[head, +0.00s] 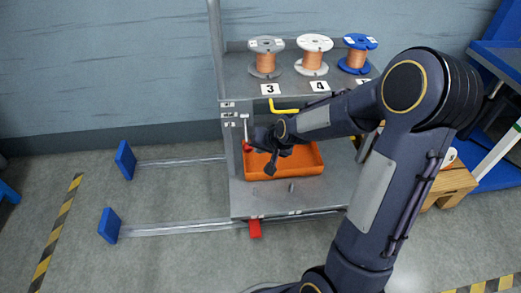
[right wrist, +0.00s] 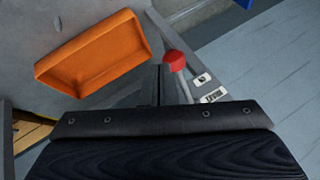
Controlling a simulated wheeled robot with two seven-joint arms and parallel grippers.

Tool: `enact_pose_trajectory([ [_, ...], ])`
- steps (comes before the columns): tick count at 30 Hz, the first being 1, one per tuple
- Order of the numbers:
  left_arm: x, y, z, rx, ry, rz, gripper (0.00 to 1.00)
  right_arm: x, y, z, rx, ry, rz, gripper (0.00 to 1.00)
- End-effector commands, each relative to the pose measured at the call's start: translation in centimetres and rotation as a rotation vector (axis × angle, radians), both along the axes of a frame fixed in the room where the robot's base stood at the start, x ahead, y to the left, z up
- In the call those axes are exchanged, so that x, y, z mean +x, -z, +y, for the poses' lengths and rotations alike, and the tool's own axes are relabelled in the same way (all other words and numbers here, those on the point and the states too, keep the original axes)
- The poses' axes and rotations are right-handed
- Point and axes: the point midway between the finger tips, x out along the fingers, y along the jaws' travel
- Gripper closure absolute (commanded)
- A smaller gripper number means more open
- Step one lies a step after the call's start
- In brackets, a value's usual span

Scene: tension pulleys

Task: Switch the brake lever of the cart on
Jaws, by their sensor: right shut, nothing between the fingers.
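The cart's lever (head: 246,132) is a thin grey rod with a red knob at its lower end, hanging beside the cart's left post in the head view. The red knob (right wrist: 175,60) also shows in the right wrist view, just beyond the gripper. My right gripper (head: 258,137) is shut and empty, close to the right of the lever. I cannot tell whether it touches the rod. In the right wrist view the dark gripper body fills the bottom. My left gripper is in neither view.
The cart's upper shelf (head: 236,75) carries several wire spools. An orange tray (head: 307,160) sits on the lower shelf behind my gripper. A yellow bent bar (head: 284,109) is above it. A red pedal (head: 255,228) is at the cart's base. Blue-ended rails (head: 180,161) lie left, with open floor.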

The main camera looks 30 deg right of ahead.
Motion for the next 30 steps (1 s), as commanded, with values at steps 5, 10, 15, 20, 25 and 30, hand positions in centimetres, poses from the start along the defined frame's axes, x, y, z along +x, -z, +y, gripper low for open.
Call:
enact_pose_trajectory([
  [5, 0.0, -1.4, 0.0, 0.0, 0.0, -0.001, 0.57, -3.4, -1.9, 0.0, 0.0, 0.004, -0.006, 1.0],
  [10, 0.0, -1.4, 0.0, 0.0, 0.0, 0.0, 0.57, -6.9, -2.6, 0.2, 0.0, 0.004, -0.008, 1.0],
  [15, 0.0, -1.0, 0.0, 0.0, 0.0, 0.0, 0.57, -8.9, -3.0, 0.3, 0.0, 0.001, -0.008, 1.0],
  [20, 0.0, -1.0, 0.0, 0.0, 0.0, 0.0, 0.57, -9.5, -3.2, 0.4, 0.0, 0.001, -0.008, 1.0],
  [25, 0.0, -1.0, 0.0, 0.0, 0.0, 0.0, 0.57, -9.6, -3.2, 0.4, -0.001, 0.0, -0.007, 1.0],
  [30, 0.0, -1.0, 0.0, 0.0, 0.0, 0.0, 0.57, -9.5, -3.2, 0.4, -0.001, 0.0, -0.007, 1.0],
])
